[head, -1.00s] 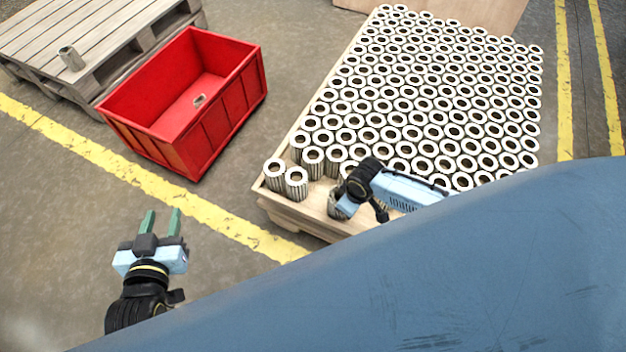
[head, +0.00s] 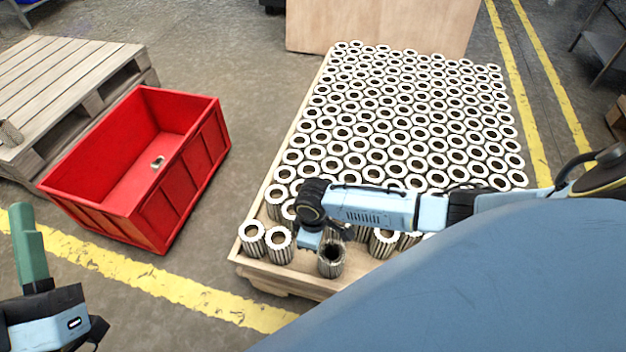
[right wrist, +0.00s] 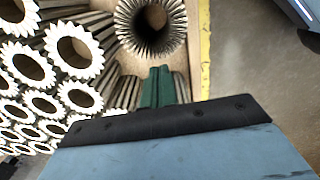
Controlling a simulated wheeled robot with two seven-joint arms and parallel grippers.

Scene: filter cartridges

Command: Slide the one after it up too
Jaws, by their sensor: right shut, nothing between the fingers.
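Grey pleated filter cartridges with pale ring tops stand upright in packed rows (head: 400,110) on a wooden pallet. Two stand together at its front left corner (head: 265,241). One darker-topped cartridge (head: 331,260) stands near the front edge, apart from the rows; a large open-topped cartridge also shows in the right wrist view (right wrist: 150,25). My right gripper (head: 322,238) is beside the front cartridge; its green fingertips (right wrist: 158,88) are together and empty, close to that cartridge. Whether they touch it I cannot tell.
A red crate (head: 190,175) on the floor left of the pallet holds a small pale item. A wooden pallet (head: 60,80) with one cartridge (head: 10,132) is at far left. A wooden board (head: 385,28) stands behind the rows.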

